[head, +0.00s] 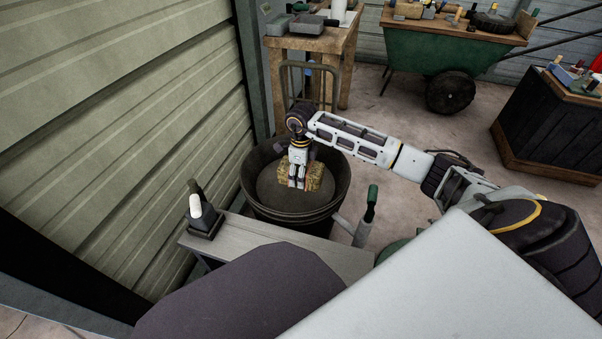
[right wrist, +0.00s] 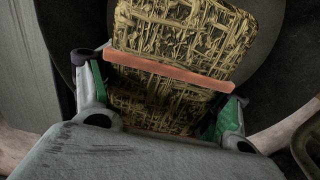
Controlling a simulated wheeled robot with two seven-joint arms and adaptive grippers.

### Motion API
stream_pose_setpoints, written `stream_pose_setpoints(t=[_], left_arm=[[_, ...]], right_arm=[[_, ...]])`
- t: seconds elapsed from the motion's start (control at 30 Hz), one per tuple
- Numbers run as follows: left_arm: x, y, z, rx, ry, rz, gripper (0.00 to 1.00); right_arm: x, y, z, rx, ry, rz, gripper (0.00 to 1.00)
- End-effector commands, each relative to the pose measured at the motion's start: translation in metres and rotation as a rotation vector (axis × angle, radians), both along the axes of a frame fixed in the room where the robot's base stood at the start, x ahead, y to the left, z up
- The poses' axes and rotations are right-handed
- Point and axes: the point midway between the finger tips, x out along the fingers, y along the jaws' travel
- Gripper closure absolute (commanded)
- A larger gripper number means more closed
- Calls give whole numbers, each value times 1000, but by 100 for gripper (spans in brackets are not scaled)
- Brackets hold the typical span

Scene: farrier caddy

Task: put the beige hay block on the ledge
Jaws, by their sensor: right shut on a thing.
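The beige hay block (head: 315,177) is a straw-textured brick with an orange-brown band. My right gripper (head: 297,184) points down and is shut on it, with a finger on either side of the block (right wrist: 185,35) in the right wrist view. Block and gripper are over the round floor of a dark bucket (head: 254,204); I cannot tell whether the block touches that floor. A narrow grey board (head: 268,240) in front of the bucket looks like the ledge. My left gripper is not in view.
A dark item with a white cylinder (head: 195,207) stands on the board's left end. A green-handled tool (head: 372,195) stands at its right. Ribbed wall panels (head: 120,120) rise on the left. A wooden table (head: 310,42) and a green wheelbarrow (head: 440,50) stand behind.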

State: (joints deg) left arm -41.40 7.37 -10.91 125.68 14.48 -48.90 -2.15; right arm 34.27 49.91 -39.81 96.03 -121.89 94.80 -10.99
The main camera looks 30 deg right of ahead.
Motion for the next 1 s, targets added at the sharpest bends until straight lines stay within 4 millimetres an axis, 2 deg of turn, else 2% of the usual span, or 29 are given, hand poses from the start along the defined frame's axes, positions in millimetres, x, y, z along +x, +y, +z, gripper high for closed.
stream_pose_setpoints(t=[0.07,0.3,0.6,1.0], left_arm=[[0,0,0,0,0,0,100],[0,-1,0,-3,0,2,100],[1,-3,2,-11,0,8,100],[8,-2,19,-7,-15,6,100]], right_arm=[[0,0,1,0,-1,0,61],[1,0,1,1,-2,0,92],[2,0,4,1,-2,0,92],[10,-3,28,0,-3,-1,92]])
